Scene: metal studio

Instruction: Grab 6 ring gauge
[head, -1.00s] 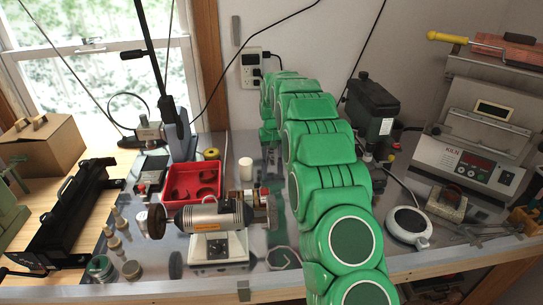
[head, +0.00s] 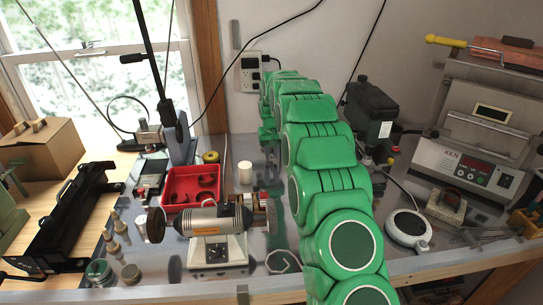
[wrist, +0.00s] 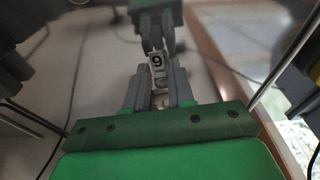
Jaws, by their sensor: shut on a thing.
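In the wrist view my gripper (wrist: 158,84) is shut on a small ring gauge (wrist: 157,74). Its pale face bears a dark digit that looks like a 9 in this picture, or a 6 turned over. The grey fingers stand on both sides of it. Its outline is blurred, so I cannot tell its full shape. In the head view the gauge cannot be made out, and my green arm reaches back over the bench towards the wall.
A red tray (head: 178,201) with dark curved pieces stands left of my arm. In front of it is a grey motor grinder (head: 210,220). A white cylinder (head: 245,172) stands near the tray. Right are a round white device (head: 408,228) and a kiln (head: 468,165).

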